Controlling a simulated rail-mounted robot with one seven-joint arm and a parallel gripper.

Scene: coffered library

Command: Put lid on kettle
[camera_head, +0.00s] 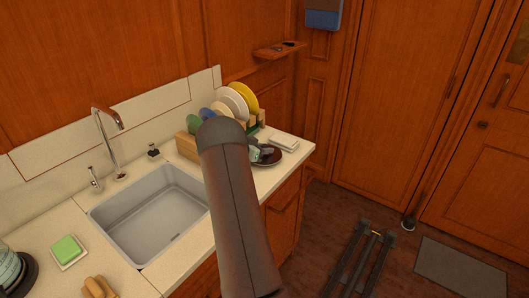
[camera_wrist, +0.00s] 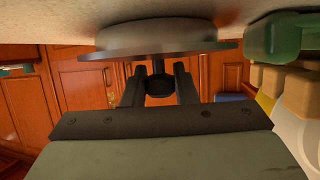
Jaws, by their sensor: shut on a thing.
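The lid (camera_wrist: 160,38) is a dark grey disc with a small black knob (camera_wrist: 158,84). In the wrist view, which is upside down, my gripper (camera_wrist: 158,90) is shut on that knob. The lid's flat side faces the pale counter, on or very close to it; I cannot tell if they touch. In the head view the lid (camera_head: 271,156) shows as a dark disc near the counter's right end, partly hidden by my arm and gripper.
A dish rack (camera_head: 188,147) with coloured plates stands behind the lid, and a folded white cloth (camera_head: 284,142) lies near it. The sink (camera_head: 152,218) with its tap (camera_head: 108,140) is to the left. A green sponge (camera_head: 66,249) lies on a dish further left.

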